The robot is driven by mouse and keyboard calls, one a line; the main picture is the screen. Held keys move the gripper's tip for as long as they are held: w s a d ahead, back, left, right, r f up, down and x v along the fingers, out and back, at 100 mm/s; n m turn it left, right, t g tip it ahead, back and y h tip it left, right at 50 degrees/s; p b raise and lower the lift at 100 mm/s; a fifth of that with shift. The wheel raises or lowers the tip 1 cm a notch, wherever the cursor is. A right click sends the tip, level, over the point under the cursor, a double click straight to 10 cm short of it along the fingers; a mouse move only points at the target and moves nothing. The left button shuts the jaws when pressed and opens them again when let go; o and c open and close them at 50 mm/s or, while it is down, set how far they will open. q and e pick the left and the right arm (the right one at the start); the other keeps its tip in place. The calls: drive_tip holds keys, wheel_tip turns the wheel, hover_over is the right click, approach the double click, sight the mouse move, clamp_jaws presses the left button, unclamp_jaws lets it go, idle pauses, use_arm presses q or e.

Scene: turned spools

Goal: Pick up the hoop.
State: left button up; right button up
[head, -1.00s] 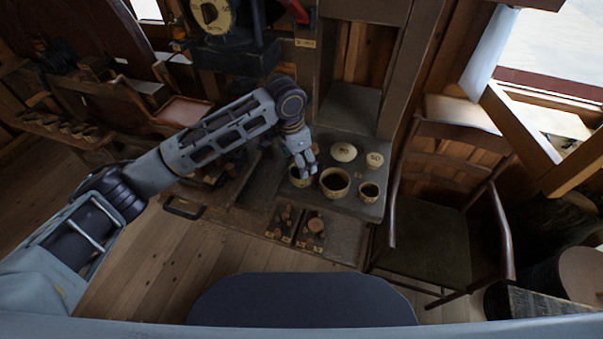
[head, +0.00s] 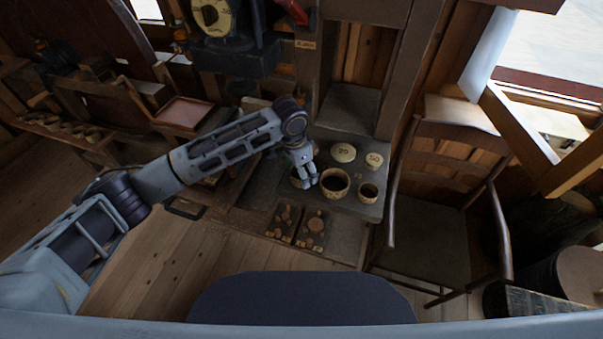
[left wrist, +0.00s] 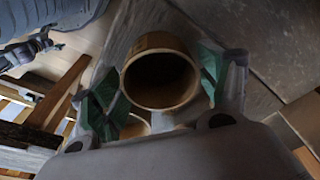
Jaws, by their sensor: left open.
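No thing is plainly a hoop. Three round, hollow, pale wooden pieces with dark insides stand on the dark bench (head: 345,208): a left one (head: 295,181) partly hidden by my gripper, a larger middle one (head: 335,192) and a smaller right one (head: 368,198). My left gripper (head: 308,182) is open at the left side of the middle piece. In the left wrist view a round hollow piece (left wrist: 160,106) shows between the open fingers (left wrist: 160,88), with a gap to the fingers; another pale rim (left wrist: 135,127) lies partly behind it. My right gripper is out of view.
Two pale numbered discs (head: 343,153) (head: 374,160) lie behind the hollow pieces. Two small boards with dark round pieces (head: 284,221) (head: 313,228) are in front, lower down. A wooden chair (head: 425,236) stands close on the right. A dark upright frame (head: 405,75) rises behind.

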use_arm(q)
drive_tip(key=shift+f, duration=0.2)
idle(0.3)
drive_tip(key=c, duration=0.5)
drive_tip(key=shift+o, duration=0.2)
drive_tip(key=shift+r, duration=0.15)
wheel_tip(320, 180, up, 10)
drive_tip(key=b, duration=0.1)
idle(0.7)
